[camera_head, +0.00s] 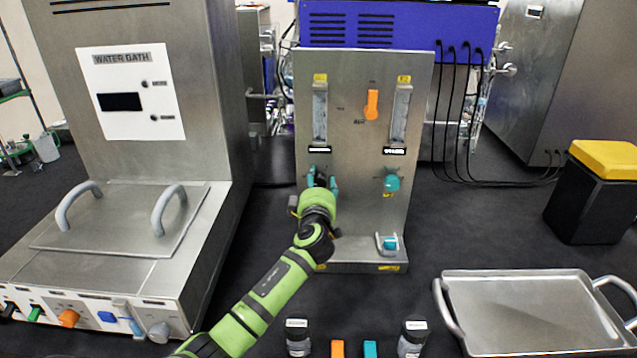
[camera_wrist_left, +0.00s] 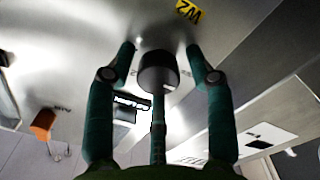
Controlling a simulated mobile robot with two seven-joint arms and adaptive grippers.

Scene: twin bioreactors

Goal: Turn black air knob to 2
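The metal gas panel (camera_head: 350,215) stands upright in the middle of the head view. My left gripper (camera_head: 322,178) is at its lower left, below the left flow tube, and hides the knob there. The fingers are apart, with a visible gap on each side of the knob. Small printed marks show beside the knob, but its pointer position is not clear. My right gripper is not in view.
The panel also bears an orange knob (camera_head: 371,104) and a teal knob (camera_head: 391,180). A water bath (camera_head: 115,255) stands left of my arm. A metal tray (camera_head: 530,310), small bottles (camera_head: 298,338) and a yellow-lidded black bin (camera_head: 597,195) are nearby.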

